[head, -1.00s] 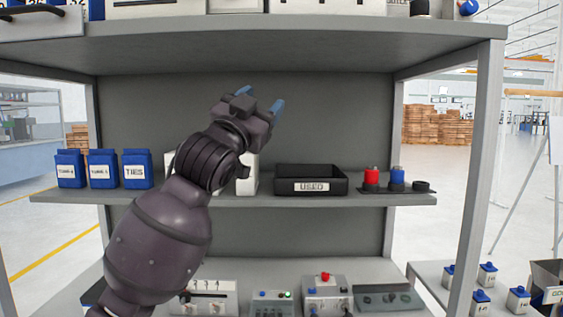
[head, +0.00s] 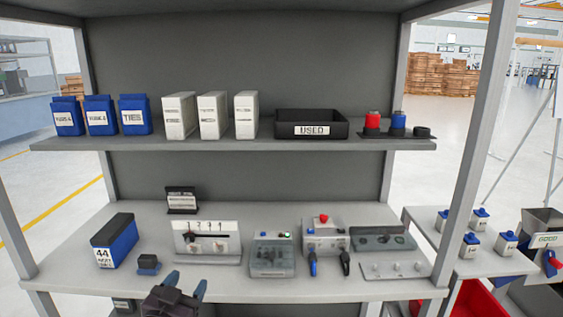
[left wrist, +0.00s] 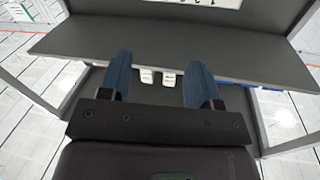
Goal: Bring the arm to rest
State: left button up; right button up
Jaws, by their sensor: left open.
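My left gripper (head: 186,285) shows at the bottom edge of the head view, in front of the lower shelf's front edge. Its two blue fingers stand apart with nothing between them. In the left wrist view the open left gripper (left wrist: 160,66) points toward a grey shelf board (left wrist: 165,45). Most of the left arm is below the head view. My right gripper is in neither view.
The lower shelf (head: 150,285) carries a blue bin (head: 114,241), a switch panel (head: 207,241) and several devices. The upper shelf (head: 240,145) holds blue boxes, white boxes and a black USED tray (head: 311,124). A side table (head: 490,265) stands at right.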

pick_arm(q)
jog(key=s+a+f+n+g+y, duration=0.1)
jog(key=s+a+f+g, duration=0.2)
jog(key=s+f, duration=0.9)
jog(key=s+a+f+n+g+y, duration=0.2)
jog(key=s+a+f+g, duration=0.1)
jog(key=s+f, duration=0.8)
jog(key=s+a, duration=0.1)
jog(key=s, duration=0.1)
jog(key=shift+s+a+f+g, duration=0.25)
jog(key=shift+s+f+g, duration=0.05)
jog(key=shift+s+f, duration=0.1)
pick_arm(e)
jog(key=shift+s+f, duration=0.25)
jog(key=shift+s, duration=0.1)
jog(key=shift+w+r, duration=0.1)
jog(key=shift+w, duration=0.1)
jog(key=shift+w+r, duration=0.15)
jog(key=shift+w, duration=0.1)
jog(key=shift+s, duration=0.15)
